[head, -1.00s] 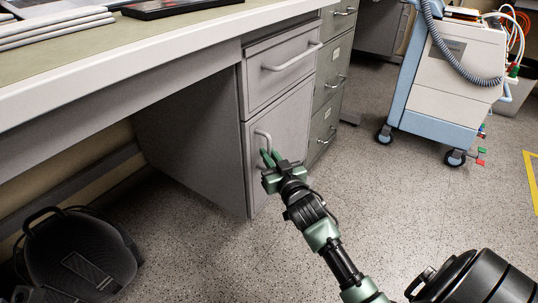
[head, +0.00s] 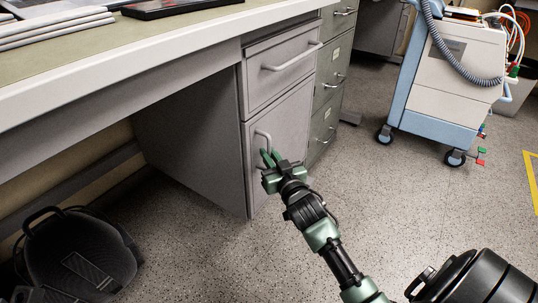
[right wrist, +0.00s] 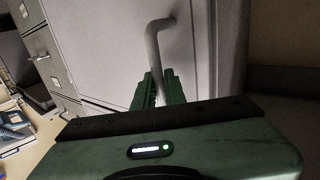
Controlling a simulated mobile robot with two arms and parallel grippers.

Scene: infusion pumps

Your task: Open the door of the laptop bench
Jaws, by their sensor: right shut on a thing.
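The laptop bench (head: 120,84) has a grey cabinet at its right end. Its door (head: 290,128) is the lower panel, below a drawer, and sits closed, flush with the cabinet front. The door's handle (head: 264,134) is a pale vertical bar near the door's left edge. My right gripper (head: 269,158) is at the lower part of this handle. In the right wrist view, the two green fingers (right wrist: 157,92) are shut on the handle (right wrist: 154,48), one on each side of the bar. My left gripper is not in view.
A drawer (head: 284,68) with its own handle is above the door. A green filing cabinet (head: 327,95) stands to the right. A wheeled blue and white cart (head: 450,85) is at the upper right. A black bag (head: 78,255) lies at lower left. The floor before the door is clear.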

